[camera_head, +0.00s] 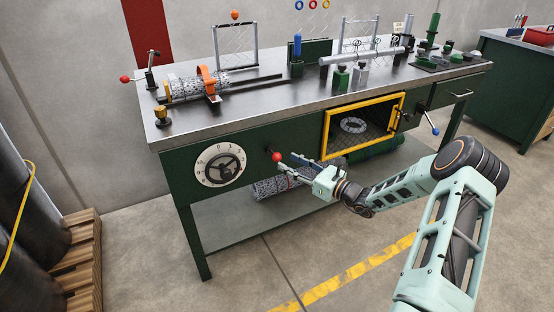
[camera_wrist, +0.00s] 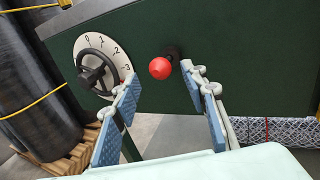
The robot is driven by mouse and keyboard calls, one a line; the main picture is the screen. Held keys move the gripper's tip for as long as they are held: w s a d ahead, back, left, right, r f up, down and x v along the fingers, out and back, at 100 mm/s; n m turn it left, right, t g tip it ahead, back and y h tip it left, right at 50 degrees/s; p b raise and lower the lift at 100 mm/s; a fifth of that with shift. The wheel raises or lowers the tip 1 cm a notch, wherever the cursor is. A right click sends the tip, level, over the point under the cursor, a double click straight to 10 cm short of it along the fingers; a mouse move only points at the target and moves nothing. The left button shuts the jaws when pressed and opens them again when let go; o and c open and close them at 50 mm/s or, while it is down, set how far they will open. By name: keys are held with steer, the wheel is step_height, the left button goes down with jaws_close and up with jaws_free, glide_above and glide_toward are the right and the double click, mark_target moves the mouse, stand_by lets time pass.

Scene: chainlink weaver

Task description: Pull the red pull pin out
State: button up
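The red pull pin shows as a round red ball knob (camera_head: 277,157) on a short dark stem on the green front panel of the workbench, right of the dial. In the wrist view the red knob (camera_wrist: 160,68) sits upper centre, between the lines of my two fingertips and slightly beyond them. My gripper (camera_head: 287,163) is just to the right of the knob in the head view, pointing at the panel. In the wrist view my gripper (camera_wrist: 161,76) is open, with its blue-padded fingers spread and nothing between the pads. No finger visibly touches the knob.
A dial with a black handwheel (camera_head: 220,165) is left of the knob. A yellow-framed mesh door (camera_head: 325,136) is to the right. A mesh roll (camera_head: 272,187) lies on the shelf below. Dark rolls (camera_head: 30,200) stand at far left. The floor in front is clear.

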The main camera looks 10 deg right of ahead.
mark_target(280, 158)
steer(key=b+x, duration=0.1)
steer(key=x, duration=0.5)
steer(key=shift+w+a, duration=0.15)
jaws_close()
